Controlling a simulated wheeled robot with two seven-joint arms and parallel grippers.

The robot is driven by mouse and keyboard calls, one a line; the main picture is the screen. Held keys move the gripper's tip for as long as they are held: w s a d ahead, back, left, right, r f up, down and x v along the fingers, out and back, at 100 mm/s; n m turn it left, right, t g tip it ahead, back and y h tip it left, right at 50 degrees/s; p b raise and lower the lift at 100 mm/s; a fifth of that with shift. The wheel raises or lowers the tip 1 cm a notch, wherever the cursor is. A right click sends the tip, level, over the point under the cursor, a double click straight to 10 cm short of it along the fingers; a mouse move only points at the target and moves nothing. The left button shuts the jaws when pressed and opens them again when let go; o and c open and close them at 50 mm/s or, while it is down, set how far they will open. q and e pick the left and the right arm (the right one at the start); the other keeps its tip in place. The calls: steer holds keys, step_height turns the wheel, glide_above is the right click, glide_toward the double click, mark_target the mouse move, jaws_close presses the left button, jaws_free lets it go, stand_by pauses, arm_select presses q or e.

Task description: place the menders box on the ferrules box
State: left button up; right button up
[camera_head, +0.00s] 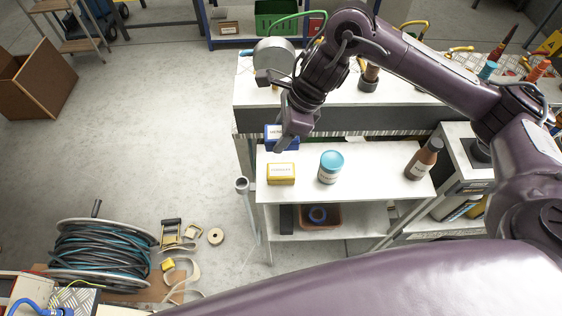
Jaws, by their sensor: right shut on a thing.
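The blue box (272,131), taken as the menders box, has a white label too small to read surely. My right gripper (281,146) reaches down from the upper right and is shut on it; the fingers hide part of it. The yellow box (281,175), taken as the ferrules box, has a pale label and sits upright at the left end of the white lower shelf (365,188). The blue box appears behind and above the yellow box in the picture, apart from it. My left gripper is out of view.
A tin with a blue lid (331,167) stands right of the yellow box, and a brown bottle (424,158) stands farther right. The higher worktop (257,96) rises behind. A hose reel (103,252) lies at lower left. The shelf between tin and bottle is clear.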

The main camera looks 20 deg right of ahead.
step_height(320, 180, down, 8)
steer(key=shift+f+b, duration=0.1)
steer(key=shift+b, duration=0.35)
steer(key=shift+f, duration=1.95)
steer(key=o, duration=1.1)
steer(key=shift+c, duration=0.2)
steer(key=shift+r, duration=0.15)
steer(key=shift+d+r, duration=0.2)
steer(key=shift+r, duration=0.15)
steer(key=v, duration=1.1)
steer(key=shift+p, duration=0.3)
steer(key=shift+s, duration=0.15)
